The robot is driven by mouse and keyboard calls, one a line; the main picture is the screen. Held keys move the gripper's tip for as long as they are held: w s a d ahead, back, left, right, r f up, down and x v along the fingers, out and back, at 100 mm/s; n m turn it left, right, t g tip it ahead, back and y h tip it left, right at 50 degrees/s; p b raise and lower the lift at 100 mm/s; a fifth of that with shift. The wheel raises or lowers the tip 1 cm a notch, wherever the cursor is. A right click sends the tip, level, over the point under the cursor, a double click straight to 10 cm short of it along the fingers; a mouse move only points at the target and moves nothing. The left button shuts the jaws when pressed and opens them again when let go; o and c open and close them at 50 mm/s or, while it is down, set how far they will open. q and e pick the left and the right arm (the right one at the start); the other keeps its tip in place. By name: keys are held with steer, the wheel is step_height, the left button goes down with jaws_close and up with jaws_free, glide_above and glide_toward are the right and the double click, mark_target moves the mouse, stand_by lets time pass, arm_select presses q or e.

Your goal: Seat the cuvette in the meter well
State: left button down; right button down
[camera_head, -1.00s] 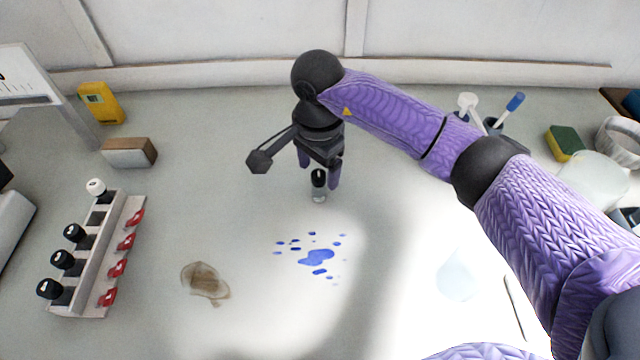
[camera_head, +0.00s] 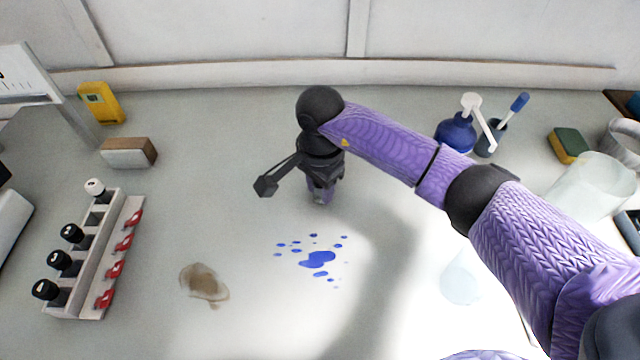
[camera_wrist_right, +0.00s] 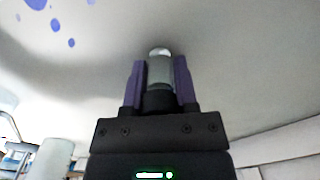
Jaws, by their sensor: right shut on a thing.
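My right gripper (camera_head: 320,194) is over the open middle of the bench, pointing down, just beyond a blue spill. In the right wrist view its two purple fingers (camera_wrist_right: 159,78) are shut on a grey-clear cylindrical vial, the cuvette (camera_wrist_right: 160,70), with a dark cap towards the palm and a rounded end showing past the fingertips. In the head view the fingers mostly hide the cuvette. I cannot tell whether its end touches the bench. I cannot pick out the meter well. My left gripper is not in view.
A rack (camera_head: 101,262) with several capped vials and red clips stands at the left. A yellow device (camera_head: 100,102) and an eraser-like block (camera_head: 128,153) are behind it. A blue pump bottle (camera_head: 455,133) and a clear beaker (camera_head: 592,188) stand right. Blue (camera_head: 317,259) and brown (camera_head: 204,283) stains mark the bench.

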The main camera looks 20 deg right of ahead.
steer(key=shift+r, duration=0.1)
step_height(320, 180, up, 10)
steer(key=shift+f+p, duration=0.1)
steer(key=shift+p, duration=0.85)
steer(key=shift+s+d+r+n, duration=0.2)
steer(key=shift+s+r+n, duration=0.15)
steer(key=shift+n, duration=0.45)
steer(key=s+d+r+n, duration=0.1)
steer(key=s+d+n, duration=0.1)
steer(key=s+n, duration=0.7)
steer(key=m, duration=1)
glide_toward(370, 199)
steer(key=shift+m, duration=0.3)
step_height(370, 199, down, 6)
steer(key=shift+f+b, duration=0.15)
steer(key=shift+b, duration=0.45)
steer(key=shift+w, duration=0.1)
steer(key=shift+f, duration=0.25)
steer(key=shift+c, duration=2)
jaws_free()
steer(key=shift+r, duration=0.1)
